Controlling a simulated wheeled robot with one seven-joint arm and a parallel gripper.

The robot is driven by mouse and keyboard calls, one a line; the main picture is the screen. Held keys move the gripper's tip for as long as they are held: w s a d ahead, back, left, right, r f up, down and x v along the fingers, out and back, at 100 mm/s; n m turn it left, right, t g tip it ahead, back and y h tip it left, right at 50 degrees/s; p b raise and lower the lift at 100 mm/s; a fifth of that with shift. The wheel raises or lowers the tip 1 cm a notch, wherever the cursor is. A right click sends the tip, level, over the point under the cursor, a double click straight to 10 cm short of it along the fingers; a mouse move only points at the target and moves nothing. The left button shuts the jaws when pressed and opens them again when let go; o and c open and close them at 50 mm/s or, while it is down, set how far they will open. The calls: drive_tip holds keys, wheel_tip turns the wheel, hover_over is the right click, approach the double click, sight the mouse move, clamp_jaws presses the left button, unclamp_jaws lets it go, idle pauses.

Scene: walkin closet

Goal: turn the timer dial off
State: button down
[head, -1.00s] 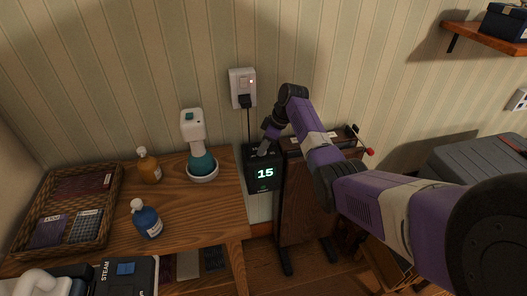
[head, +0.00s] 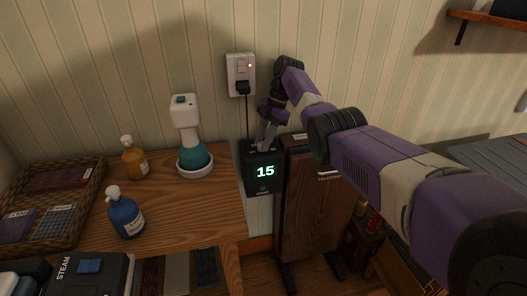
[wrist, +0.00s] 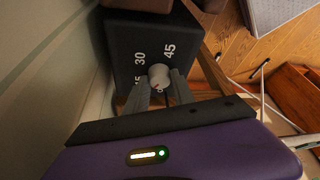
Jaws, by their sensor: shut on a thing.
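The timer is a dark box (head: 263,182) hanging against the wall, with a lit front display reading 15. In the wrist view its top face (wrist: 125,35) shows printed numbers, 30 and 45 clearly and one partly hidden. The pale round dial (wrist: 160,76) stands on that face. My gripper (wrist: 161,88) has its two grey fingers closed on the dial from either side. In the head view my gripper (head: 266,140) points down at the top of the timer, and the dial is hidden by the fingers.
A wall outlet with a plug (head: 241,75) and small red light is above the timer; its cord runs down to it. The wooden counter (head: 215,212) at left holds a white-and-teal device (head: 190,135), bottles (head: 126,213) and a basket (head: 85,208). A wooden panel (head: 315,215) stands right of the timer.

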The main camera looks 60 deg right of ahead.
drive_tip(key=shift+f+n+b, duration=0.15)
drive_tip(key=shift+n+b, duration=0.45)
drive_tip(key=shift+b, duration=0.35)
drive_tip(key=shift+g, duration=0.3)
drive_tip(key=c, duration=1.1)
unclamp_jaws()
drive_tip(key=shift+r, duration=0.25)
